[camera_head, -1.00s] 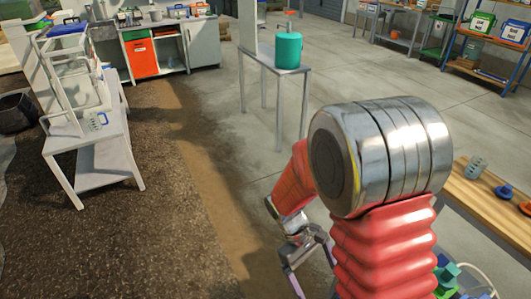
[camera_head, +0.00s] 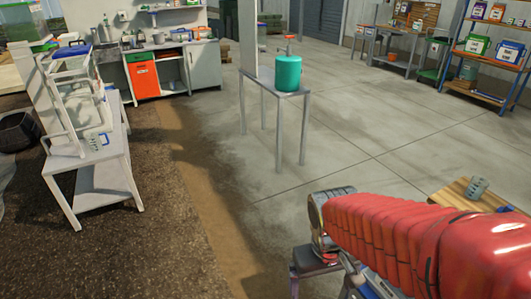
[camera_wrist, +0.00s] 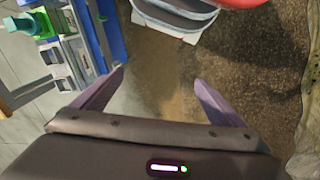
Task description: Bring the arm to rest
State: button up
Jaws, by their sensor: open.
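My red-sleeved arm (camera_head: 400,235) reaches in from the right edge of the head view and lies low across the lower right. In the wrist view my gripper (camera_wrist: 160,78) is open, with its two purple-grey fingers spread wide. Nothing is between the fingers, and brown floor shows past them. In the head view the arm's end is low in the picture, and the fingers are partly cut off or hidden there.
A wooden bench (camera_head: 455,196) with a grey fitting is beside my arm. A grey stand (camera_head: 276,84) holds a teal tank (camera_head: 288,73). A white table (camera_head: 100,180) is at left. Open floor lies between. A blue frame (camera_wrist: 98,40) shows left in the wrist view.

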jog(key=s+d+r+m+t, duration=0.1)
jog(key=r+t, duration=0.1)
jog(key=r, duration=0.4)
jog(key=s+d+r+m+t, duration=0.1)
jog(key=s+d+r+t, duration=0.1)
jog(key=r, duration=0.4)
jog(key=shift+s+r+t+y, duration=0.3)
jog(key=shift+r+t, duration=0.1)
jog(key=shift+t, duration=0.3)
dwell(0.4)
